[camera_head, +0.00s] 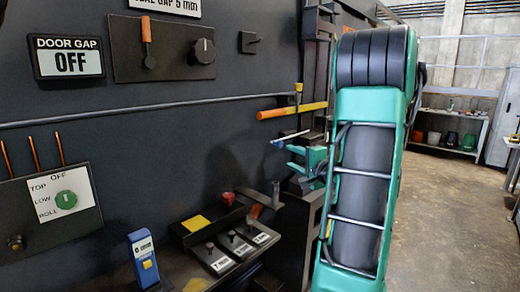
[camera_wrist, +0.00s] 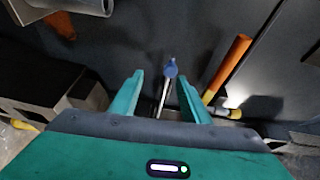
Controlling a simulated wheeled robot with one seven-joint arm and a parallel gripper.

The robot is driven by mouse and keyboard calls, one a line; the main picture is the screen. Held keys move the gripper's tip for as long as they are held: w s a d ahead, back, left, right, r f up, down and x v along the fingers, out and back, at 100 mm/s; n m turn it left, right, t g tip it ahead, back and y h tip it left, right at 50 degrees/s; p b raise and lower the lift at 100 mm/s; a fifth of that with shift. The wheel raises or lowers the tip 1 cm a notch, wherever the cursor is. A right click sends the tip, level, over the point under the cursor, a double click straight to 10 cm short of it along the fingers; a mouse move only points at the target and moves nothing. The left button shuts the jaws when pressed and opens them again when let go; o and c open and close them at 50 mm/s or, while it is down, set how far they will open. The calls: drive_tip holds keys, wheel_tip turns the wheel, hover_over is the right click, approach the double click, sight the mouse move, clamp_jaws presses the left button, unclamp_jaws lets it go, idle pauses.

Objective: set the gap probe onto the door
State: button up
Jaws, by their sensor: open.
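My gripper (camera_head: 290,158) is open, its green fingers pointing left toward the dark wall. In the wrist view its fingers (camera_wrist: 162,80) stand apart, with a pale rod with a blue tip (camera_wrist: 171,69) showing between them. In the head view this blue-tipped rod (camera_head: 279,141) lies just above the fingers; I cannot tell whether they touch. I cannot tell which is the gap probe. The door gap sign (camera_head: 70,57) reads OFF; the door's outline is unclear.
An orange and yellow bar (camera_head: 290,110) juts out above my gripper and shows to its right in the wrist view (camera_wrist: 228,66). Labelled gauge blocks (camera_head: 230,245) sit on a low shelf. A dial panel (camera_head: 55,208) is at left. Open floor (camera_head: 450,220) lies right.

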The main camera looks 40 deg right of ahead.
sight(281, 145)
drive_tip(key=shift+m+t+h, duration=0.3)
drive_tip(key=shift+m+h, duration=0.1)
drive_tip(key=x, duration=0.3)
drive_tip(key=r+x, duration=0.1)
drive_tip(key=x, duration=0.7)
drive_tip(key=shift+d+r, duration=0.3)
drive_tip(key=shift+r, duration=0.05)
clamp_jaws()
